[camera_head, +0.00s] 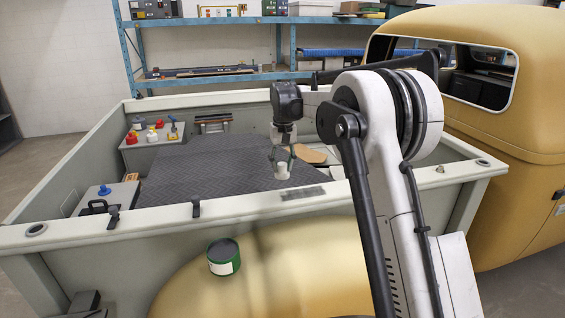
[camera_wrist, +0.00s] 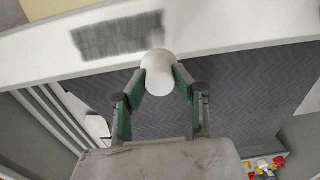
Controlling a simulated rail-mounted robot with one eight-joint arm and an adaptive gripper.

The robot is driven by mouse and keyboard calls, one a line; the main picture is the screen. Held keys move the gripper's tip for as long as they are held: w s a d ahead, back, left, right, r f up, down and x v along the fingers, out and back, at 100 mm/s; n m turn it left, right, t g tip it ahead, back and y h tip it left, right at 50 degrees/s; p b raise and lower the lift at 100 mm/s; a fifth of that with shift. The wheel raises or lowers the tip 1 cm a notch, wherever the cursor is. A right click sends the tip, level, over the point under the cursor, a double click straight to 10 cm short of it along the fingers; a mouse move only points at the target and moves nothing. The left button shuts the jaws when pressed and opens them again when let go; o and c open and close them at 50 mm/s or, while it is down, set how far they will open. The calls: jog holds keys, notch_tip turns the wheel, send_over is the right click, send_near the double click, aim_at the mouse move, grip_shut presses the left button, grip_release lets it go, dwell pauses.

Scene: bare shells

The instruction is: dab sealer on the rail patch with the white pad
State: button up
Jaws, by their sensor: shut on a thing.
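My gripper (camera_head: 283,166) is shut on the white pad (camera_head: 282,172) and holds it over the truck bed, just inside the near rail. In the wrist view the white pad (camera_wrist: 157,64) sits between the green fingertips (camera_wrist: 158,78), its round end towards the rail. The rail patch (camera_head: 303,193) is a dark grey rectangle on top of the near rail. It also shows in the wrist view (camera_wrist: 117,36), close beside the pad in the picture. A green can with a dark top (camera_head: 223,257) stands on the yellow fender; whether it holds the sealer I cannot tell.
Near rail (camera_head: 240,204) carries black clips. A tan round piece (camera_head: 311,156) lies right of my gripper. The yellow cab (camera_head: 500,110) bounds the right; the bed's dark mat (camera_head: 200,180) is mostly clear.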

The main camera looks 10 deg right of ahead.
aim_at(282, 179)
notch_tip(282, 179, down, 5)
jog(key=shift+b, duration=0.8)
jog(key=shift+s+f, duration=0.25)
jog(key=shift+f, duration=0.05)
jog(key=shift+s+r, duration=0.15)
jog(key=shift+s, duration=1.7)
jog(key=shift+w, duration=1.8)
jog(key=shift+w+p, duration=0.3)
jog(key=shift+w, duration=0.05)
jog(key=r+p, duration=0.1)
jog(key=r, duration=0.2)
jog(key=shift+s+r, duration=0.2)
jog(key=shift+w+r, duration=0.2)
jog(key=shift+r, duration=0.35)
jog(key=shift+s+r+p, duration=0.1)
jog(key=shift+r+p, duration=0.75)
jog(key=shift+r, duration=0.85)
